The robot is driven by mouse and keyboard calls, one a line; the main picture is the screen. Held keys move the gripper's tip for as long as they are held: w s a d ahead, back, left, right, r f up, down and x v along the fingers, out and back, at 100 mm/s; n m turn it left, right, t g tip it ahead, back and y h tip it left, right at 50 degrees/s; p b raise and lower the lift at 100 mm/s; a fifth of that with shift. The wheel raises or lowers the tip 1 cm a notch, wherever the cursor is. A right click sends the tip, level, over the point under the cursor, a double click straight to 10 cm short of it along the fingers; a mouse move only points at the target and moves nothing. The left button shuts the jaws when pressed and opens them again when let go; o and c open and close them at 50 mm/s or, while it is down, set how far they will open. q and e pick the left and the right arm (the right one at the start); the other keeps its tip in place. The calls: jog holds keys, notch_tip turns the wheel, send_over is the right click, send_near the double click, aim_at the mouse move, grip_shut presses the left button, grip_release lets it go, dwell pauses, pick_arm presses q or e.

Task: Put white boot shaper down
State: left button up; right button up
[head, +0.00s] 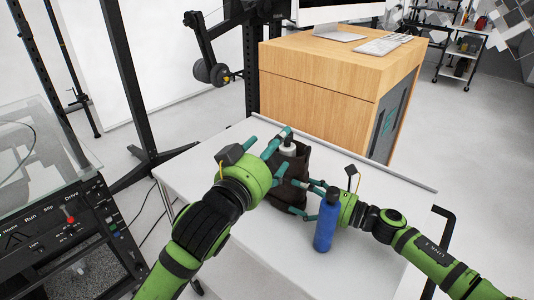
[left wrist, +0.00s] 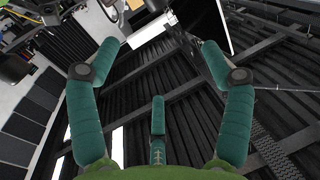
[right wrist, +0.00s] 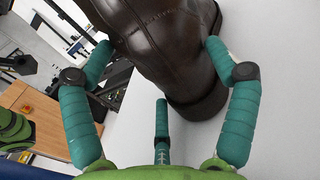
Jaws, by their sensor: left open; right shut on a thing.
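The white boot shaper (head: 288,149) shows as a small white piece with a dark knob at the top of the brown boot (head: 291,192). It appears to sit in the boot's opening; its lower part is hidden. My left gripper (head: 275,150) is open beside the boot's top, its fingers close to the shaper. The left wrist view shows nothing between those fingers (left wrist: 160,60). My right gripper (head: 305,198) is shut on the boot from the right. In the right wrist view, its fingers flank the dark leather (right wrist: 165,45). The boot stands on the white table (head: 375,205).
A blue bottle (head: 327,222) stands upright on the table, close in front of my right gripper. A wooden cabinet (head: 330,85) is behind the table. A machine with a control panel (head: 75,235) is at the left.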

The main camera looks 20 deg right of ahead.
jog(key=shift+s+a+f, duration=0.1)
jog(key=shift+f, duration=0.1)
dwell(0.3)
jog(key=o, duration=1.5)
jog(key=shift+c, duration=0.2)
jog(key=shift+r, duration=0.1)
jog(key=v, duration=1.1)
jog(key=shift+s+d, duration=0.2)
jog(key=shift+d, duration=0.15)
jog(key=shift+s, duration=0.1)
